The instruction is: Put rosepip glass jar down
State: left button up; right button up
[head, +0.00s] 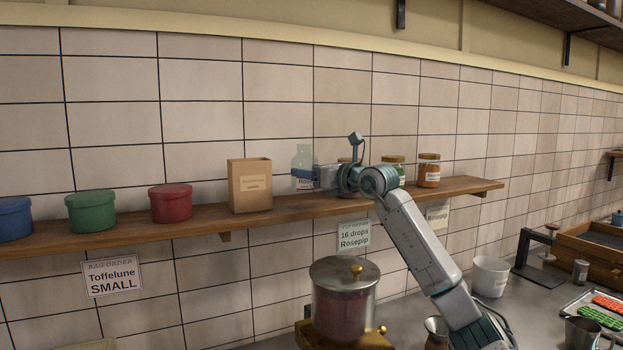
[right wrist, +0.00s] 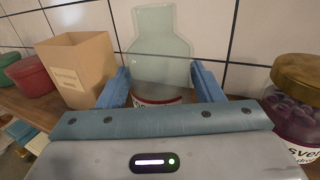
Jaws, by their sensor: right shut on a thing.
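The rosepip glass jar (head: 303,158) is a pale green, see-through jar with a narrower neck and a label low on its front. It is upright at the wooden shelf (head: 135,231), right of a cardboard box. My right gripper (head: 308,177) reaches in from the right and is shut on it. In the right wrist view the jar (right wrist: 162,62) stands between the two blue fingers (right wrist: 160,92), with red and a white label at its lower part. Its base is hidden, so I cannot tell whether it touches the shelf. My left gripper is not in view.
The open cardboard box (head: 250,187) stands close left of the jar. Red (head: 171,204), green (head: 91,212) and blue (head: 12,219) tins stand further left. Filled jars, including an orange one (head: 429,171), stand to the right, partly behind my arm. A lidded glass container (head: 344,300) is below.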

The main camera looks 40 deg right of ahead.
aim_at(312, 189)
jog(key=shift+s+f+p, duration=0.1)
jog(key=shift+f+p, duration=0.3)
jog(key=shift+f, duration=1.3)
jog(key=shift+f, duration=0.15)
jog(key=o, duration=1.1)
